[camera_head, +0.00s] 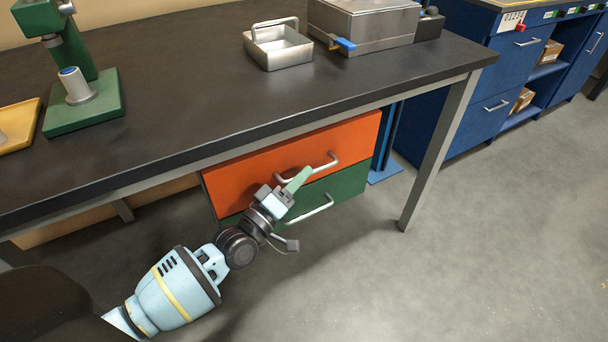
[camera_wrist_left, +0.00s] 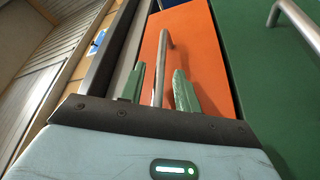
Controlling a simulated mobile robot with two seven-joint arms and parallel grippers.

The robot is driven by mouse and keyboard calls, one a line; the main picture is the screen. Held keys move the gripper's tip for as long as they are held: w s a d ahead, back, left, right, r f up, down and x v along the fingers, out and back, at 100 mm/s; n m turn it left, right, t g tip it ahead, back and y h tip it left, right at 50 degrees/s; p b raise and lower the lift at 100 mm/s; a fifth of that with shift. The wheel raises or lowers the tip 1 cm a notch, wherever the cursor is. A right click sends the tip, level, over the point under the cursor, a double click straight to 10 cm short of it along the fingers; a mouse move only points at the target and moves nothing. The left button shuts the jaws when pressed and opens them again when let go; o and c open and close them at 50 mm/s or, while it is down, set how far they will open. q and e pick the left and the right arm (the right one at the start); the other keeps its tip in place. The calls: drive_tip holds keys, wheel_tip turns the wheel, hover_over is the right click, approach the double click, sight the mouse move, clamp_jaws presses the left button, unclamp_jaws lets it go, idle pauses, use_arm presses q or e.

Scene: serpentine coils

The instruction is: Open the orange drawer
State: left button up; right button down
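The orange drawer (camera_head: 255,166) is under the dark table, its front looking flush with the green drawer (camera_head: 348,183) below it. Its metal bar handle (camera_head: 328,164) is on the front. My left gripper (camera_head: 298,180) is at the left part of this handle. In the left wrist view, the handle (camera_wrist_left: 160,68) runs between the two green fingers of my left gripper (camera_wrist_left: 158,90), with gaps showing on both sides. The orange front (camera_wrist_left: 196,55) lies just beyond the fingertips. My right gripper is not in view.
The table (camera_head: 200,75) overhangs the drawers, its edge just above them. A table leg (camera_head: 437,150) stands to the right. A metal tray (camera_head: 278,48) and a green stand (camera_head: 85,105) are on top. The grey floor (camera_head: 330,285) in front is clear.

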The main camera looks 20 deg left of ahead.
use_arm(q)
drive_tip(key=shift+x, duration=0.75)
drive_tip(key=shift+c, duration=0.4)
clamp_jaws()
